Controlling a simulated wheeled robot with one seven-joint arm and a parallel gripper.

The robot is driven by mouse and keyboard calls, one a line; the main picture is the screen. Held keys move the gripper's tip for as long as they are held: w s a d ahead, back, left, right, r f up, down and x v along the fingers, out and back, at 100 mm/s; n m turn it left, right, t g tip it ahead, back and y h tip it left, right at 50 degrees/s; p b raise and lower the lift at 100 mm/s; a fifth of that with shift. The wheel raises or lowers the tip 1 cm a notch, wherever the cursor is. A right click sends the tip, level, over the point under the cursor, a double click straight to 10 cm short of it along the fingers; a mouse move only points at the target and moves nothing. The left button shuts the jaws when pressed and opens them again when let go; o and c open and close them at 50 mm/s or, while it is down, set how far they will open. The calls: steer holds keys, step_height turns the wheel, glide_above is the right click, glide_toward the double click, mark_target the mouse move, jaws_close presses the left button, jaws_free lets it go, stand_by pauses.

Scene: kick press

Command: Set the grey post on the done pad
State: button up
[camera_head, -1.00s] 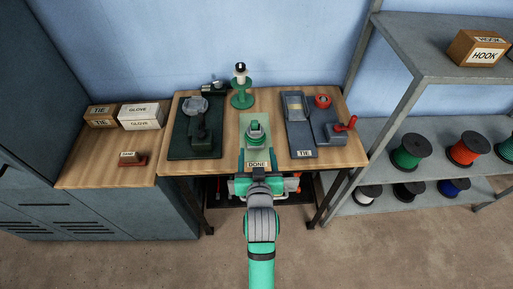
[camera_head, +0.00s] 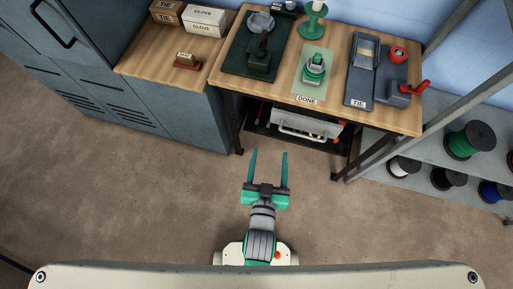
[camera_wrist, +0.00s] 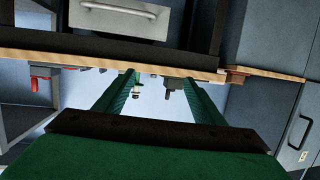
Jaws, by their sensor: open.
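The done pad (camera_head: 300,87) is a pale green rectangle with a DONE label at its front edge, on the wooden bench. A small piece with a grey top and green and white lower part (camera_head: 314,68) stands on the pad, apparently upright; I take it for the grey post. My gripper (camera_head: 269,152) is open and empty, over the floor in front of the bench and well apart from the piece. In the wrist view the two green fingers (camera_wrist: 158,80) are spread with nothing between them, and the bench edge lies beyond.
A dark fixture (camera_head: 252,50) stands left of the pad, and a grey TIE fixture (camera_head: 358,75) with a red handle right of it. A green stand (camera_head: 313,20) is behind. A drawer (camera_head: 305,125) sits under the bench. The floor around my gripper is clear.

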steer(key=s+a+r+y, duration=0.1)
steer(key=s+a, duration=0.1)
steer(key=s, duration=0.5)
steer(key=s+a+r+n+y, duration=0.1)
steer(key=s+a, duration=0.1)
steer(key=s, duration=0.5)
steer(key=shift+s+r+n+t, duration=0.15)
steer(key=shift+s+n+t, duration=0.1)
steer(key=shift+n+t, duration=0.05)
stand_by(0.4)
